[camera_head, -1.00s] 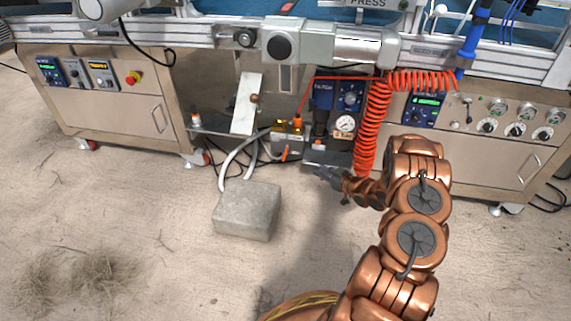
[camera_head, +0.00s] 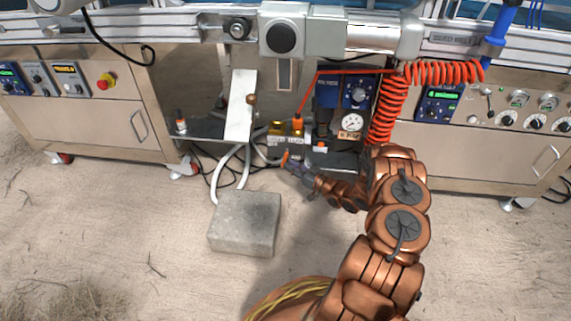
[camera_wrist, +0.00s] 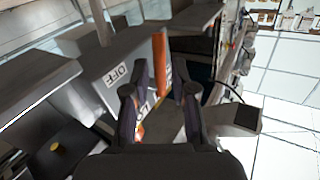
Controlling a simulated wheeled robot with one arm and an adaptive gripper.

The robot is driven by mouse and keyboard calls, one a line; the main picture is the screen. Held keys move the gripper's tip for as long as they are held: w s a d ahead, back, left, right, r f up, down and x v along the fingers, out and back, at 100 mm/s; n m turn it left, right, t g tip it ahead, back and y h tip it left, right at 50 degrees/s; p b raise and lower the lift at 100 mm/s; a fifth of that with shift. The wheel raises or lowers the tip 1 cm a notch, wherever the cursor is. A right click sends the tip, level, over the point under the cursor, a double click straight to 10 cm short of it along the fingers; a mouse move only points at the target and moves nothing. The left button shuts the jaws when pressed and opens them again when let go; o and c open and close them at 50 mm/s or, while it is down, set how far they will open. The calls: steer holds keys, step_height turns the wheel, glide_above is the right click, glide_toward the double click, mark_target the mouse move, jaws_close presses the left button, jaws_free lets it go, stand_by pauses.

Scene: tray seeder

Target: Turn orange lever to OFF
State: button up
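The orange lever (camera_head: 285,158) is on the small valve unit low in the middle of the machine. In the wrist view the orange lever (camera_wrist: 159,62) runs roughly up and down, its lower end between my fingertips. A white OFF label (camera_wrist: 115,74) is on the grey face left of it; another label is partly hidden behind the lever and fingers. My gripper (camera_head: 290,163) is right at the lever in the head view. In the wrist view my gripper (camera_wrist: 160,92) has its dark fingers apart, one on each side of the lever. I cannot tell whether either finger touches it.
A grey block (camera_head: 245,222) lies on the floor left of my arm, with pale hoses running up from it. A coiled red hose (camera_head: 386,105) hangs near my arm. A pressure gauge (camera_head: 351,122) sits right of the valve. A slanted metal plate (camera_head: 240,104) stands left.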

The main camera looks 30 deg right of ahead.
steer(key=x, duration=0.3)
steer(key=shift+b, duration=0.35)
jaws_close()
